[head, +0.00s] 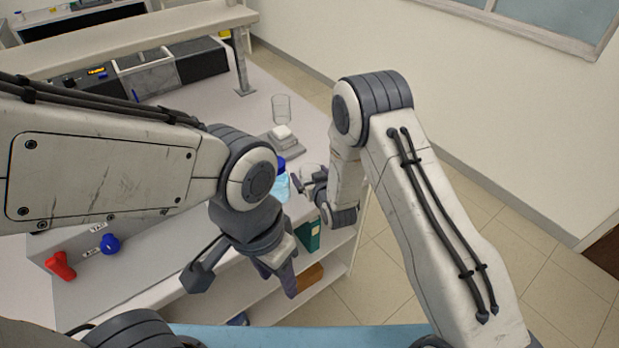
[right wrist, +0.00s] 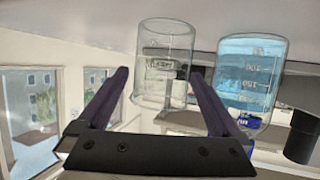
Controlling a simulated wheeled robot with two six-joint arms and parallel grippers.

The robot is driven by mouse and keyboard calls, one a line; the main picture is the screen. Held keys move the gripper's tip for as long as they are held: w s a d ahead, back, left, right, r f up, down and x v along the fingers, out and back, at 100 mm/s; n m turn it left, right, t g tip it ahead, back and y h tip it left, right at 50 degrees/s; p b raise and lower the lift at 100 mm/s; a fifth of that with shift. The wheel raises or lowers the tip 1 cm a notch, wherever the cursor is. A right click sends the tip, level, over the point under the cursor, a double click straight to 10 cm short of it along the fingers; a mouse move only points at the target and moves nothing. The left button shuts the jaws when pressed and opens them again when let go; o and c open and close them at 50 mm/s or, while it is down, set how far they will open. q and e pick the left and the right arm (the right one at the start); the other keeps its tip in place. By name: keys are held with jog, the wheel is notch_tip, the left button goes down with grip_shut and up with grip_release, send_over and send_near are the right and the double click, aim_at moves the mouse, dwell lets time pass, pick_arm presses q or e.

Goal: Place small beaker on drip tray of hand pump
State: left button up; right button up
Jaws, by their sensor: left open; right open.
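A clear glass beaker (head: 312,171) stands near the bench's right front corner, partly hidden by my right gripper (head: 308,187). In the right wrist view, which is turned over, this beaker (right wrist: 166,60) shows beyond and between the open fingers of my right gripper (right wrist: 165,80); I cannot tell whether they touch it. Another clear beaker (head: 281,108) stands farther back; the frames do not settle which is the small one. My left gripper (head: 241,281) is open and empty in front of the bench edge. I cannot make out the hand pump or its drip tray.
Red (head: 60,266) and blue (head: 109,244) handles sit at the left. Shelves hold a green item (head: 309,236).

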jog(key=shift+p+x, duration=0.35)
jog(key=shift+x, duration=1.1)
jog(key=c, duration=1.4)
jog(key=shift+c, duration=0.2)
